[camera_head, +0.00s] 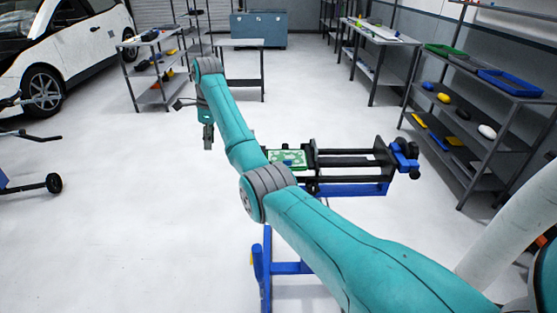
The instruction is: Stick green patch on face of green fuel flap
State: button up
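My teal arm reaches from the lower right towards the middle of the room. My gripper (208,138) hangs at its far end, pointing down over open floor. It is small and dark, and I cannot tell whether its fingers are apart or hold anything. A green panel with pale markings (288,158) lies on the left end of a black and blue stand, partly behind my arm. It is right of my gripper and apart from it. I cannot tell whether it is the fuel flap or a patch. No separate green patch can be made out.
The black-railed stand (350,162) with blue parts is right of my arm. A white car (75,45) is at left. Shelves (470,120) with coloured items and trays line the right. A cart (150,65) and a table (240,43) stand behind.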

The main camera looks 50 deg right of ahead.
jog(key=s+a+f+n, duration=0.2)
jog(key=a+f+n, duration=0.5)
jog(key=f, duration=0.6)
jog(key=shift+s+a+f+n+g, duration=0.25)
jog(key=shift+a+f+n+g, duration=0.15)
jog(key=shift+a, duration=0.8)
